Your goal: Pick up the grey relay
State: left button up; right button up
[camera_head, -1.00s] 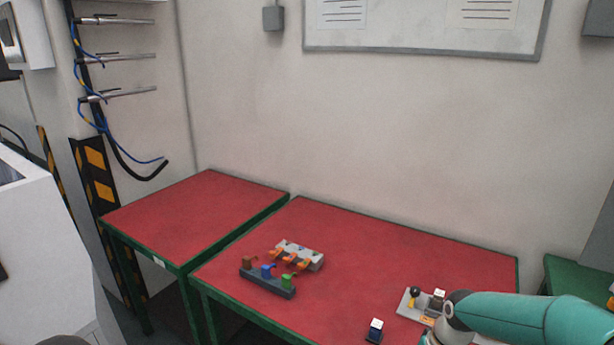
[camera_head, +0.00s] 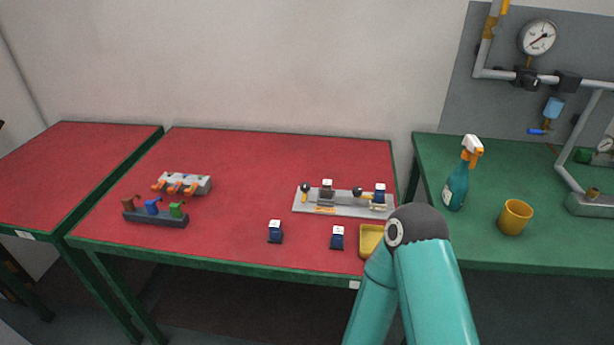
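A light grey relay board (camera_head: 345,209) lies on the red table. A small dark grey block with a white top (camera_head: 327,187), which looks like a grey relay, sits on its left half. A blue block with a white top (camera_head: 380,190) sits at its right end. Two more white-topped blocks stand loose in front of the board: a dark navy one (camera_head: 275,233) and a blue one (camera_head: 337,238). My teal arm rises at the lower right, close to the board's right end. Neither gripper shows.
A yellow tray (camera_head: 369,241) is partly hidden behind my arm. A holder (camera_head: 155,219) with coloured pieces and a grey lever block (camera_head: 182,184) lie to the left. A spray bottle (camera_head: 457,185) and yellow cup (camera_head: 514,217) stand on the green table (camera_head: 480,245). The red table's middle back is clear.

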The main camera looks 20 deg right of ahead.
aim_at(326, 193)
jog(key=u, duration=0.15)
jog(key=k, duration=1)
jog(key=z, duration=0.4)
jog(key=i, duration=1.4)
jog(key=u, duration=0.05)
